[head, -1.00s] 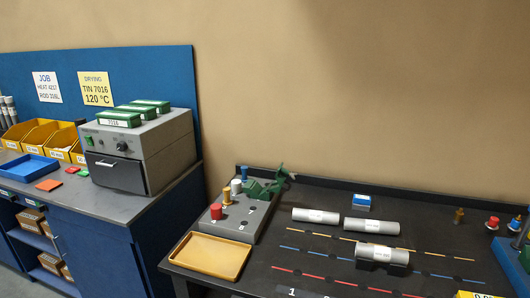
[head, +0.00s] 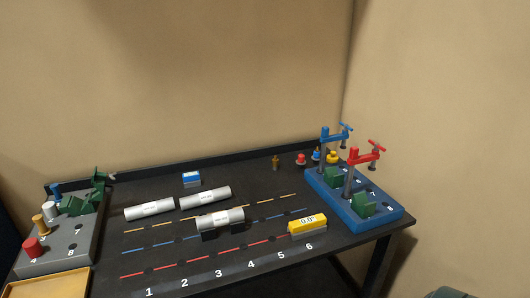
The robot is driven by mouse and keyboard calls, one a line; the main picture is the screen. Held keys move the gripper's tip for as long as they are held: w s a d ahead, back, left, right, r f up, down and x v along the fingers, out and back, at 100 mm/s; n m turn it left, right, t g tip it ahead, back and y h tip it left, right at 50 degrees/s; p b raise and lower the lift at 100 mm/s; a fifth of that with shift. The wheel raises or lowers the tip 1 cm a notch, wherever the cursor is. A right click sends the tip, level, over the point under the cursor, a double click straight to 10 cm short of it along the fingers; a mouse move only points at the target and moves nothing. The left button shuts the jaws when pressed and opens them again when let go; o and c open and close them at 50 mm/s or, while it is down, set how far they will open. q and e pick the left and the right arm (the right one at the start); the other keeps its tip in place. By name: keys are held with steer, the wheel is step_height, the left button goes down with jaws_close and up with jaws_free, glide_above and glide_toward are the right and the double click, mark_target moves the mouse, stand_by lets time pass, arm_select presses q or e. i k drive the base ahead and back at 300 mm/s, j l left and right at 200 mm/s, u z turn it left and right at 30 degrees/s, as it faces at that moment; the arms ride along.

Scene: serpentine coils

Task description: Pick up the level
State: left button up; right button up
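The level is a yellow block with a white display reading 0.0° (head: 307,226). It lies on the black table (head: 330,257) toward the front right, just behind the painted numbers 5 and 6. It stands apart from the grey pipe to its left and from the blue clamp base to its right. Nothing covers it. Neither of my grippers shows in the head view.
A grey pipe (head: 219,219) rests on dark supports; two more pipes (head: 149,210) (head: 205,197) lie behind. A blue base (head: 353,203) carries blue and red clamps at right. A grey peg block (head: 70,238) and tan tray (head: 52,284) are at left.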

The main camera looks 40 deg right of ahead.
mark_target(305, 227)
steer(key=z, duration=1.6)
